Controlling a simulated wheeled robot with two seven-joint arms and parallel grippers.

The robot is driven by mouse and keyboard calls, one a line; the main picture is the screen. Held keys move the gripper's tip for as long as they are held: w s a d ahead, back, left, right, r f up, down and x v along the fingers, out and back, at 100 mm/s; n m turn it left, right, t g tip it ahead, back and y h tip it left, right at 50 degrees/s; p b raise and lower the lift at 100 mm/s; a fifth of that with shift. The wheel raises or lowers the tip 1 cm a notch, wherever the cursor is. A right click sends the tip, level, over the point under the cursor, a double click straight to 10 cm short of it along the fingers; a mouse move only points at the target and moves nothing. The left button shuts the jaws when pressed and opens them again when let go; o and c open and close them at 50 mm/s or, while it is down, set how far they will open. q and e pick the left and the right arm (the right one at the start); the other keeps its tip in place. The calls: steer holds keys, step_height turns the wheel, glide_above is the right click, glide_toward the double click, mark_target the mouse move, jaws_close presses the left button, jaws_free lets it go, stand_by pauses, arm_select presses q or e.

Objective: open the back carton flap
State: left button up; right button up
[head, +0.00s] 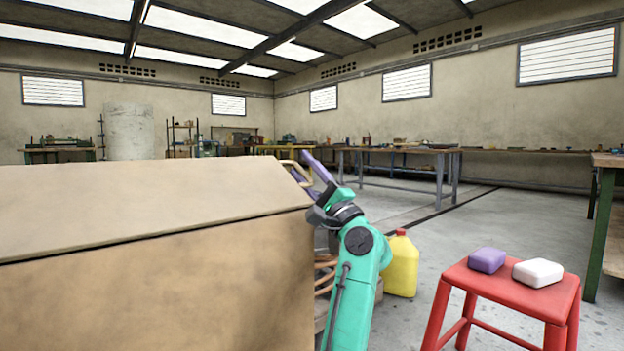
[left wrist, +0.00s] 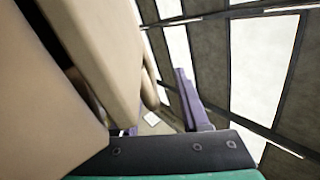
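A large tan carton (head: 150,285) fills the lower left of the head view. A broad tan flap panel (head: 150,200) lies above a dark seam along its top; I cannot tell the back flap apart from it there. My left gripper (head: 309,170) is at the carton's right end, near the top, with purple fingers apart. In the left wrist view tan carton panels (left wrist: 92,45) are close on the left. One purple finger (left wrist: 188,98) stands clear of them; the other is mostly hidden near the panel edge. Contact with the flap cannot be told. My right gripper is not in view.
A yellow jug (head: 401,266) stands on the floor right of my arm. A red stool (head: 510,290) holds a purple block (head: 487,260) and a white block (head: 538,272). A workbench (head: 400,153) stands farther back. Floor between is open.

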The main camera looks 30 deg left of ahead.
arm_select(q)
steer(key=p+v, duration=0.2)
steer(key=v, duration=1.2)
steer(key=shift+d+p, duration=0.15)
steer(key=shift+p, duration=0.15)
steer(key=shift+f, duration=0.1)
